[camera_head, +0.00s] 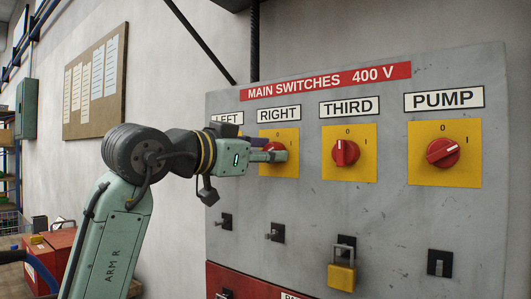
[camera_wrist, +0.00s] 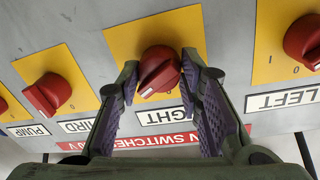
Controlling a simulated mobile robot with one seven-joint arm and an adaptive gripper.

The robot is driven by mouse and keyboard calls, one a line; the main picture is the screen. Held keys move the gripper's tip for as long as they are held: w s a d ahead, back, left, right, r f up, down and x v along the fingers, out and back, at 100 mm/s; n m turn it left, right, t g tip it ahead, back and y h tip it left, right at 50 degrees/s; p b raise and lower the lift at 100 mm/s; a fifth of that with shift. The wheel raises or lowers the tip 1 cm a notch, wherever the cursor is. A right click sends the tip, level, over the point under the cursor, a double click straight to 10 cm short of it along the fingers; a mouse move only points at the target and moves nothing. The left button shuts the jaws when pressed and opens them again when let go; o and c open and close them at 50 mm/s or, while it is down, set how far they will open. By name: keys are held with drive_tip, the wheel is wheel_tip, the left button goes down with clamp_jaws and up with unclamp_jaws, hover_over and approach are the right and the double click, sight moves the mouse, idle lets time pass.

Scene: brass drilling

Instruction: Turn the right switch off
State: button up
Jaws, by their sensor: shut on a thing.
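The RIGHT switch is a red round knob (camera_wrist: 157,72) on a yellow plate (camera_head: 289,134). My gripper (camera_head: 277,155) reaches in from the left in the head view and covers most of the knob. In the upside-down wrist view, the purple-padded fingers of my gripper (camera_wrist: 159,68) are shut on the knob, one on each side. The white mark on the knob runs diagonally. Its 0 and 1 marks are hard to read behind my gripper. The RIGHT label (camera_head: 279,114) is above the plate, and partly hidden by a finger in the wrist view.
The LEFT switch (camera_wrist: 304,42) is close beside my gripper. Hasps and a yellow padlock (camera_head: 341,277) stick out below on the grey panel (camera_head: 395,215).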

drive_tip(key=c, duration=0.4)
drive_tip(key=shift+n, duration=0.3)
drive_tip(key=n+b, duration=0.1)
drive_tip(key=n, duration=0.4)
drive_tip(key=shift+f+n+t, duration=0.1)
drive_tip(key=shift+n+t, duration=0.2)
drive_tip(key=n+b, duration=0.1)
drive_tip(key=n, duration=0.5)
drive_tip(key=shift+n+t, duration=0.3)
drive_tip(key=o, duration=1.2)
